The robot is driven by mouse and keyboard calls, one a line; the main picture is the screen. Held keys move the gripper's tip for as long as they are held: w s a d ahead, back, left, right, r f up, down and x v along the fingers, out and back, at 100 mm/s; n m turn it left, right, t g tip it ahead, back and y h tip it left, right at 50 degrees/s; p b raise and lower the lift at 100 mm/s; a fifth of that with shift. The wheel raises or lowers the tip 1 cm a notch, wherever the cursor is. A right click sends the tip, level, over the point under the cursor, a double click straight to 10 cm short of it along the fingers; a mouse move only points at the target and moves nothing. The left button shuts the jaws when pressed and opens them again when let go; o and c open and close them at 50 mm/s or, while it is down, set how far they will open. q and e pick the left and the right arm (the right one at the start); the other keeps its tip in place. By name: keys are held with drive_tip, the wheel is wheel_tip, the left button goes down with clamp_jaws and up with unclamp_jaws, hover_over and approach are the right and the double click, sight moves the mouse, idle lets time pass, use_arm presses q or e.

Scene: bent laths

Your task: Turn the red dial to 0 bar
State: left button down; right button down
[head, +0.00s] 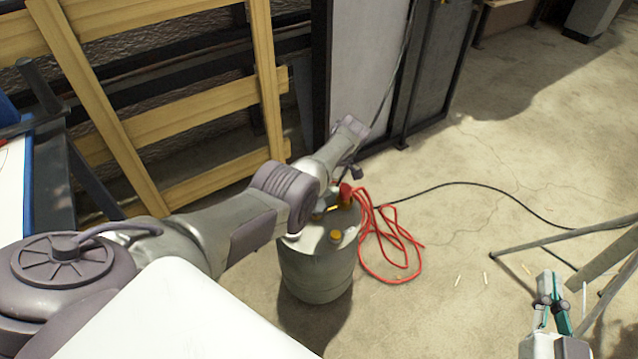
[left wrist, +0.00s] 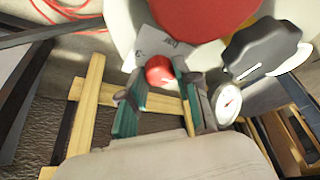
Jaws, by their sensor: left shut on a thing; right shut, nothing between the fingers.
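The red dial (left wrist: 160,70) is a small round red knob in the left wrist view. My left gripper (left wrist: 156,80) has its teal fingers on either side of the dial and is shut on it. A round white gauge (left wrist: 229,102) with a dial face sits just right of the fingers; its reading is too small to tell. In the head view the left arm reaches over the grey tank (head: 316,272), and its fingers and the dial are not clearly seen there. My right gripper (head: 552,288) is shut and empty at the lower right, away from the tank.
A red hose (head: 405,262) lies coiled beside the tank. A black cable (head: 470,184) runs across the floor. A wooden frame (head: 195,105) stands behind the left arm. Metal legs (head: 570,232) are near the right gripper. A black part (left wrist: 262,52) is close to the gauge.

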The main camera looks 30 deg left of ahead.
use_arm(q)
drive_tip(key=c, duration=0.8)
unclamp_jaws()
drive_tip(key=v, duration=1.2)
drive_tip(key=shift+f, duration=0.1)
